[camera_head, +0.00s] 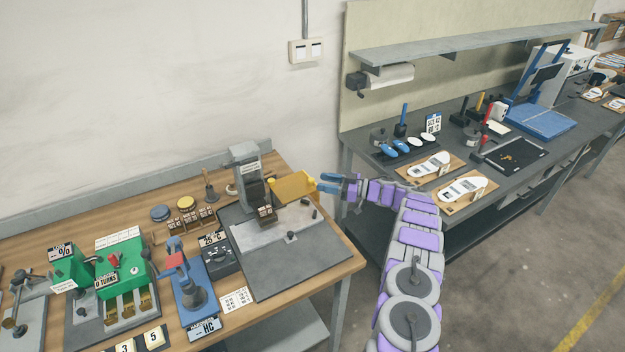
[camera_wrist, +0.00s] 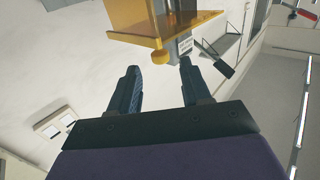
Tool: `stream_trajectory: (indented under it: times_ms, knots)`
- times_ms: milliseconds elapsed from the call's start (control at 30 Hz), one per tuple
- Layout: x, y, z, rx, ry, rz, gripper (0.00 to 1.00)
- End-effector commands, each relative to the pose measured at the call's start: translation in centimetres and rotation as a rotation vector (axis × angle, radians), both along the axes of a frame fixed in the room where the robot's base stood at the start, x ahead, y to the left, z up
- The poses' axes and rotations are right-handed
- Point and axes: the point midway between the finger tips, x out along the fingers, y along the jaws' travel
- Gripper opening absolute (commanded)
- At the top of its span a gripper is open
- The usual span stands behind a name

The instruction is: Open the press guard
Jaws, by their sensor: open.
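The press (camera_head: 246,165) is a grey upright machine on a dark base plate, at the back right of the wooden bench in the head view. Its yellow guard (camera_head: 293,188) sticks out on the press's right side. The guard also fills the top of the wrist view (camera_wrist: 165,25), with a round yellow knob (camera_wrist: 158,57) on its lower edge. My gripper (camera_head: 326,183) is just right of the guard. In the wrist view its two dark fingers (camera_wrist: 158,72) are apart and empty, with the knob beyond and roughly between the tips. I see no contact.
The wooden bench (camera_head: 335,268) holds a green counter unit (camera_head: 122,262), a blue device (camera_head: 195,290) and a stamp (camera_head: 210,187) left of the press. A dark bench (camera_head: 400,160) with insoles on boards stands right, behind my arm. Bare floor lies at the lower right.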

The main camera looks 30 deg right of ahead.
Motion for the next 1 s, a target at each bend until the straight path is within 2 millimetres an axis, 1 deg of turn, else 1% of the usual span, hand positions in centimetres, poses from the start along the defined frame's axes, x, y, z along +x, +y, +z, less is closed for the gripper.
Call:
stream_trajectory:
  times_ms: [33,200,333,433,633,1000]
  knots:
    - [-0.8,-1.0,0.0,0.0,0.001,-0.002,0.48]
    - [-3.2,-3.9,0.1,-0.004,0.0,-0.004,0.48]
    - [-4.8,-5.7,-0.1,-0.001,0.002,0.0,0.48]
    - [-5.5,-6.7,-0.2,-0.001,0.002,-0.001,0.48]
    - [-6.4,-7.6,-0.1,-0.002,0.001,0.002,0.48]
    - [-6.5,-7.7,-0.1,-0.001,0.001,0.002,0.48]
